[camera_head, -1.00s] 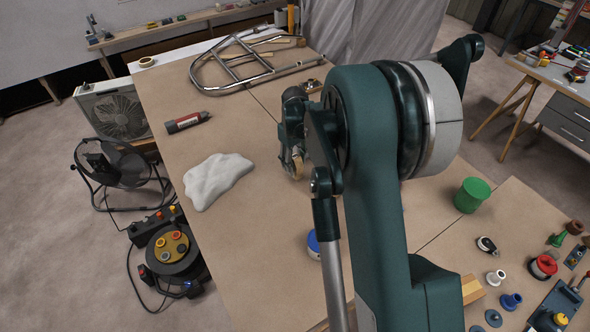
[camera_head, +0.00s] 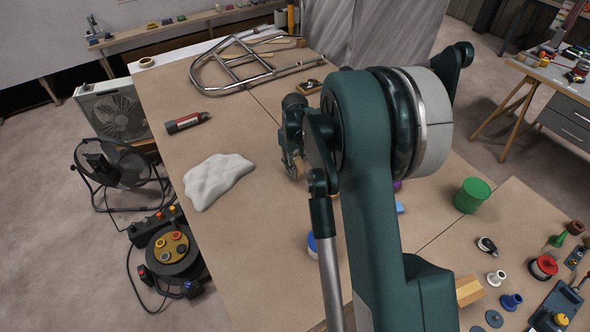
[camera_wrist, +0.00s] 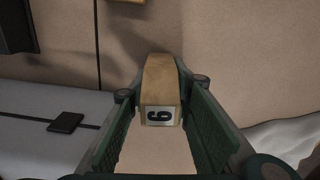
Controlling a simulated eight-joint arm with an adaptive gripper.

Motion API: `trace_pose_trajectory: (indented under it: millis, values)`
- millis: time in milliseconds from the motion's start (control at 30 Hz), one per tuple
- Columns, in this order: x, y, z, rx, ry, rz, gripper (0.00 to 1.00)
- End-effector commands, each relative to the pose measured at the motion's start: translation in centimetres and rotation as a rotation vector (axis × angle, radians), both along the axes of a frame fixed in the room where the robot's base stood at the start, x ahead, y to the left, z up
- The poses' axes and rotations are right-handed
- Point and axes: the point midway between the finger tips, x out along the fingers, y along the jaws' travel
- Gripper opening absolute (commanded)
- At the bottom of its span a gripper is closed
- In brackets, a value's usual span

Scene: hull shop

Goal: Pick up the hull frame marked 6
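The hull frame marked 6 (camera_wrist: 160,88) is a tan wooden piece with a white label bearing a dark 6, turned sideways in the wrist view. In the head view my gripper (camera_head: 294,166) is low over the bench, left of my arm. A small tan patch shows there, but I cannot tell whether it is the frame.
The brown bench (camera_head: 250,250) holds a white lump (camera_head: 218,180), a dark tube (camera_head: 187,122), a chrome rail (camera_head: 250,68) and a green cup (camera_head: 472,194). Several small fittings sit at lower right. The left-middle bench is fairly clear.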

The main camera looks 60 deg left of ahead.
Motion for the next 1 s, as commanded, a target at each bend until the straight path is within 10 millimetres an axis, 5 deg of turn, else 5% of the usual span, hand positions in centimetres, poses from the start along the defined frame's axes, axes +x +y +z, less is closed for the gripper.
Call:
trace_pose_trajectory:
  millis: [567, 1000]
  values:
    - [0.0, 0.0, 1.0, 0.0, 0.0, 0.0, 0.08]
    - [0.0, 0.0, 7.0, 0.0, 0.0, 0.0, 0.08]
